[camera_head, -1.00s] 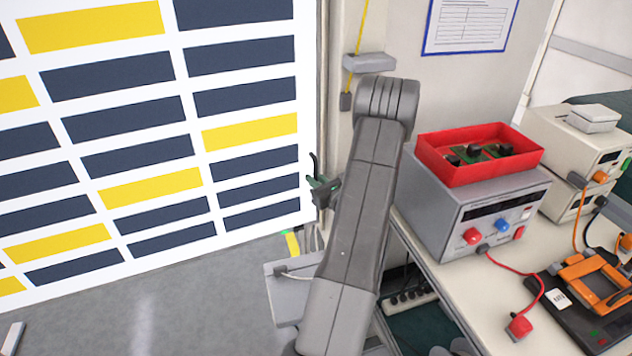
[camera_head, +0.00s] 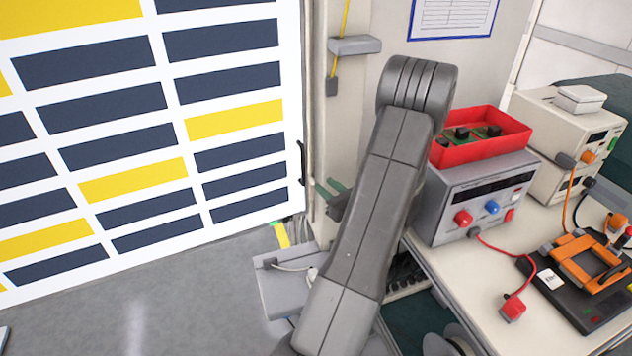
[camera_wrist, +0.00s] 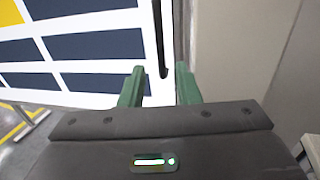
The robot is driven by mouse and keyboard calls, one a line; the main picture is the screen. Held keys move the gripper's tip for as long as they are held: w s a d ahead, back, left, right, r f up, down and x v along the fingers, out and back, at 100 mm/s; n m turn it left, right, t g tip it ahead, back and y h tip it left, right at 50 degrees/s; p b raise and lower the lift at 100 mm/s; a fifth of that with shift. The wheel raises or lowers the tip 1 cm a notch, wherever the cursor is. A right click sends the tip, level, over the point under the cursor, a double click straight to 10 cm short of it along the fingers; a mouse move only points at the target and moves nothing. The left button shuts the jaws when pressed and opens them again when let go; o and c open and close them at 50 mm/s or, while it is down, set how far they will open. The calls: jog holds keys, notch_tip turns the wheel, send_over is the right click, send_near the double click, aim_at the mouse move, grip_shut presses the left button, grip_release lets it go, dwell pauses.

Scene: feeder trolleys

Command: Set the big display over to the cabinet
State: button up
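The big display (camera_head: 235,150), a tall white panel with rows of dark blue and yellow blocks, fills the left of the head view; its lower part also shows in the wrist view (camera_wrist: 92,100). A black upright handle (camera_head: 302,163) sits at its right edge. My gripper (camera_head: 326,188) has green fingers and is just right of that edge. In the wrist view the fingers (camera_wrist: 160,68) are apart with nothing held. The handle (camera_wrist: 159,40) shows beyond and between the fingertips, apart from them as far as I can see. I cannot make out a distinct cabinet.
A bench (camera_head: 440,275) at the right carries a grey power supply (camera_head: 450,205) with a red tray (camera_head: 480,150) on top, beige instruments (camera_head: 560,130) and an orange-framed device (camera_head: 585,265). A low grey box (camera_head: 285,290) stands below my arm. Grey floor (camera_head: 170,310) is free in front of the display.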

jog(key=shift+v, duration=1.1)
